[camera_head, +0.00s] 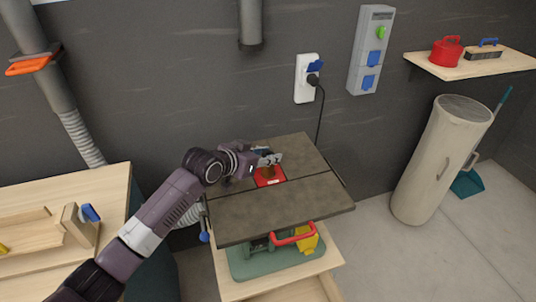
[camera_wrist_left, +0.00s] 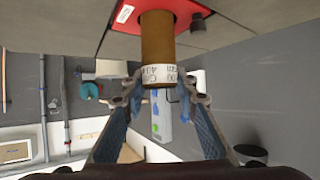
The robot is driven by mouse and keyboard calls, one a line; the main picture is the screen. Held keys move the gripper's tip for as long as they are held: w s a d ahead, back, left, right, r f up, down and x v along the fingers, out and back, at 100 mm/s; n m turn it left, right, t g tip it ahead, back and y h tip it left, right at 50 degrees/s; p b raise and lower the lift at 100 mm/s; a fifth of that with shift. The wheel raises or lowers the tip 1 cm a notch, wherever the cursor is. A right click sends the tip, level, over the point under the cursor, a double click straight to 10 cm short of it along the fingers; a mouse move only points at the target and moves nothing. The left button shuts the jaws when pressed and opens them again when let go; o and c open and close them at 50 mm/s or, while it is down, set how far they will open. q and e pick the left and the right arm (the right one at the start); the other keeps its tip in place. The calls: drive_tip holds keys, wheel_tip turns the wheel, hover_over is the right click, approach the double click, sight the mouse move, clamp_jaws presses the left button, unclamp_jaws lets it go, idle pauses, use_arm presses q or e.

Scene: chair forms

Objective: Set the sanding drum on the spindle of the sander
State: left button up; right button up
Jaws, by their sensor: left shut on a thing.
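My left gripper (camera_head: 268,158) is over the sander's dark table (camera_head: 280,205), at its red insert plate (camera_head: 271,182). It is shut on the sanding drum (camera_head: 267,171), mostly hidden by the gripper in the head view. In the left wrist view the drum (camera_wrist_left: 157,42) is a brown cylinder with a white printed band, between the fingertips (camera_wrist_left: 160,86). Its far end meets or overlaps the red plate (camera_wrist_left: 120,15); I cannot tell whether it touches. The spindle is hidden. My right gripper is not in view.
A small dark knob (camera_wrist_left: 198,22) stands beside the drum. A wooden bench (camera_head: 105,185) is at left, with a wooden tray (camera_head: 35,232). A wall socket (camera_head: 307,80) with a plugged cord is behind the sander. A beige cylinder (camera_head: 437,160) stands at right on open floor.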

use_arm(q)
drive_tip(key=shift+f+b, duration=0.65)
drive_tip(key=shift+f, duration=0.55)
drive_tip(key=o, duration=1.3)
drive_tip(key=v, duration=1.2)
drive_tip(key=shift+s+f, duration=0.1)
